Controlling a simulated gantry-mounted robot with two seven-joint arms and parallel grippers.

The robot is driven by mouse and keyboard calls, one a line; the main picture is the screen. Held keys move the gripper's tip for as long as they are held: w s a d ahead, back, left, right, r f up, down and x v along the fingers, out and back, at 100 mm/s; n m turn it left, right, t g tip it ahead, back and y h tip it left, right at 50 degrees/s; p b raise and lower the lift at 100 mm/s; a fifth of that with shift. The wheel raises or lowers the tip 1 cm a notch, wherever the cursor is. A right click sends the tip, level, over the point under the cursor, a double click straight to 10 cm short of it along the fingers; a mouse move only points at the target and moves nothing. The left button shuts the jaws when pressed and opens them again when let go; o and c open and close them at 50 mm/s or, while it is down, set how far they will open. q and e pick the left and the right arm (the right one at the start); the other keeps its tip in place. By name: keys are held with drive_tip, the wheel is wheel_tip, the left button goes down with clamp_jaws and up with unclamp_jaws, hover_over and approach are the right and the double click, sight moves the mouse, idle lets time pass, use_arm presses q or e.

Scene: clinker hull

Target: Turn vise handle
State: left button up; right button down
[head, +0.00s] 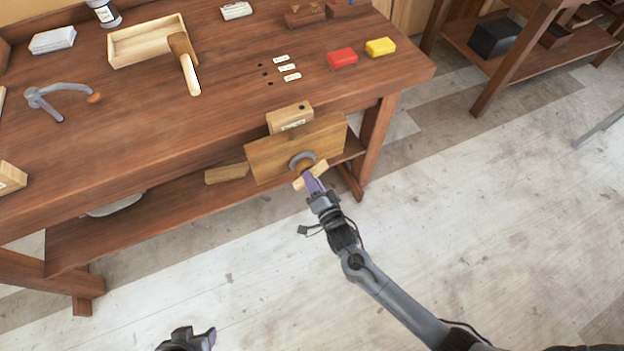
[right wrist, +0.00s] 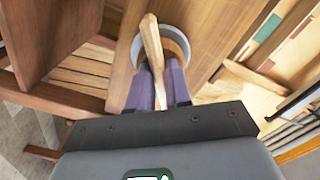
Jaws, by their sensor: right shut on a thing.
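The vise is on the front of the workbench, with a wide wooden jaw board (head: 265,157) and a grey round hub (head: 300,158) on its face. A pale wooden vise handle (head: 316,172) crosses in front of the hub, tilted in the head view. My right gripper (head: 313,181), with purple fingers, is shut on the handle. In the right wrist view the handle (right wrist: 152,40) passes between the two purple fingers (right wrist: 158,85), in front of the grey ring (right wrist: 172,40). My left gripper (head: 205,338) shows only partly at the bottom edge, and its opening is unclear.
On the bench (head: 225,110) lie a mallet (head: 188,68) against a wooden tray (head: 130,50), a grey holdfast (head: 62,92), a red block (head: 342,57) and a yellow block (head: 380,47). A lower shelf (head: 150,222) runs beneath. The floor in front is clear.

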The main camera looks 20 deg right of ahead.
drive_tip(key=shift+r+m+p, duration=0.15)
drive_tip(key=shift+m+p, duration=0.75)
drive_tip(key=shift+m, duration=2.3)
drive_tip(key=c, duration=1.1)
unclamp_jaws()
drive_tip(key=shift+c, duration=0.2)
drive_tip(key=shift+s, duration=0.15)
drive_tip(key=s+p, duration=0.1)
drive_tip(key=s, duration=0.9)
drive_tip(key=shift+s+d+p, duration=0.3)
